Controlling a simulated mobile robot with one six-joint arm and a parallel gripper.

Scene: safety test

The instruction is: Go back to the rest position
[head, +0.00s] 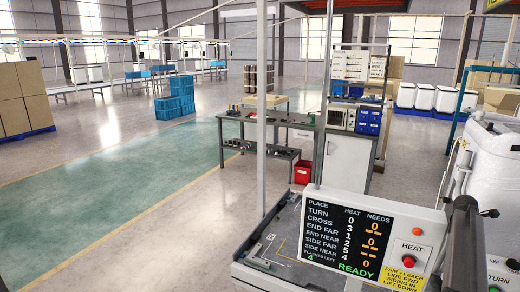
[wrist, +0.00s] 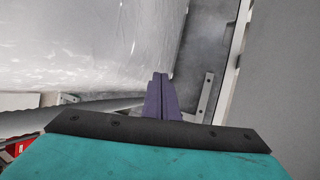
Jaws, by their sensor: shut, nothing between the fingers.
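My gripper (wrist: 161,98) shows in the wrist view as two purple fingers pressed together, with nothing between them. They extend up from a dark plate on a teal body. A shiny whitish surface (wrist: 80,50) lies beyond the fingertips; I cannot tell whether they touch it. The gripper cannot be made out in the head view. No rest position is marked in either view.
A panel (head: 368,235) reading READY, with a red HEAT button (head: 408,261), stands close at lower right beside a grey tray (head: 262,228). A white tank (head: 493,180) stands right. A workbench (head: 262,126) is beyond. The green floor lane (head: 130,180) is clear.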

